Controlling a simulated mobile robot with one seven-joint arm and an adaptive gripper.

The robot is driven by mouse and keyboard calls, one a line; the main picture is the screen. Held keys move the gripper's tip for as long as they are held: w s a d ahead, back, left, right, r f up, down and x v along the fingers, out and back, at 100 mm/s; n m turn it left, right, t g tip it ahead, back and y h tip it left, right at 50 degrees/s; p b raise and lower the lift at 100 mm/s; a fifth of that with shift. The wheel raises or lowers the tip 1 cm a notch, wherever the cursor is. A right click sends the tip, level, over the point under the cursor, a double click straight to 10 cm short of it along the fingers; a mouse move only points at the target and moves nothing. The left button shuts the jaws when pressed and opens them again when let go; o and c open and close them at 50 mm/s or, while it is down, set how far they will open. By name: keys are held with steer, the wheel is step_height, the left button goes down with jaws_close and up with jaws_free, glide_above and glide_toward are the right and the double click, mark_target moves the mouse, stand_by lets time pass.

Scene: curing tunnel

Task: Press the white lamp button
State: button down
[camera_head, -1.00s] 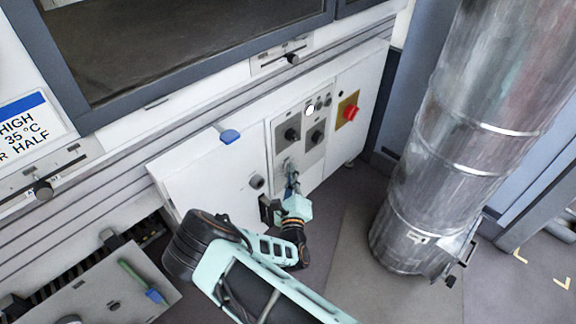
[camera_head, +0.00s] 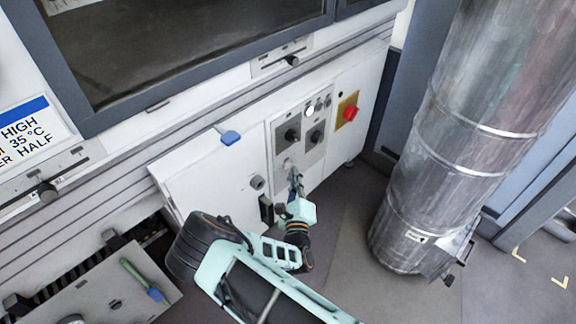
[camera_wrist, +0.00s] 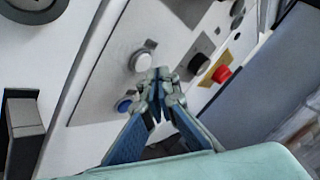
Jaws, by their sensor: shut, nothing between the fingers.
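A white round button (camera_wrist: 142,61) with a grey collar sits on the grey control panel (camera_wrist: 106,72) in the wrist view. In the head view a pale round button (camera_head: 288,164) sits low on the panel, close to my fingertips. My gripper (camera_wrist: 160,76) is shut and empty, its tips just right of and below the white button in the wrist picture. Contact cannot be told. A blue button (camera_wrist: 124,104) lies beside it, left of the fingers. A bright white round lamp (camera_head: 309,112) shows at the panel's top, well above my gripper (camera_head: 292,174).
Two black knobs (camera_head: 292,135) sit mid-panel, and a red button (camera_head: 350,113) on a yellow plate is to the right. A large metal duct (camera_head: 440,170) stands at right.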

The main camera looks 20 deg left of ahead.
steer(key=d, duration=0.1)
steer(key=s+d+p, duration=0.1)
steer(key=d, duration=0.1)
steer(key=s+d+p, duration=0.1)
steer(key=shift+d, duration=0.3)
stand_by(0.4)
